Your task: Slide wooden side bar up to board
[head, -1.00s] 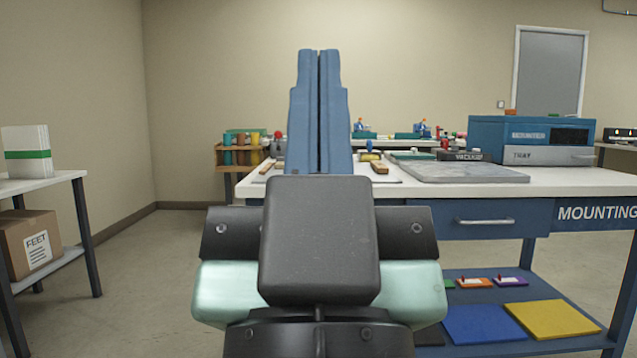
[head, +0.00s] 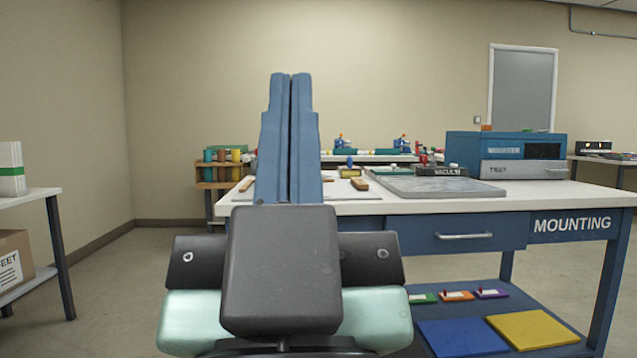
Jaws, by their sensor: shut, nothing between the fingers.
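Two short wooden bars lie on the white mounting table (head: 440,205). One bar (head: 247,184) shows just left of my gripper, and the other bar (head: 359,183) shows to its right. My gripper (head: 291,76) points up and away in the middle of the head view, its blue fingers shut together and empty. It hides part of the tabletop between the two bars. A flat grey slab (head: 450,187) lies on the table to the right; I cannot tell whether it is the board. I see no contact between my gripper and either bar.
A blue box marked TRAY (head: 505,155) and a vacuum block (head: 437,171) stand at the table's back right. A drawer (head: 460,235) is under the top. A shelf with white stacks (head: 12,170) stands at left. Open floor lies between.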

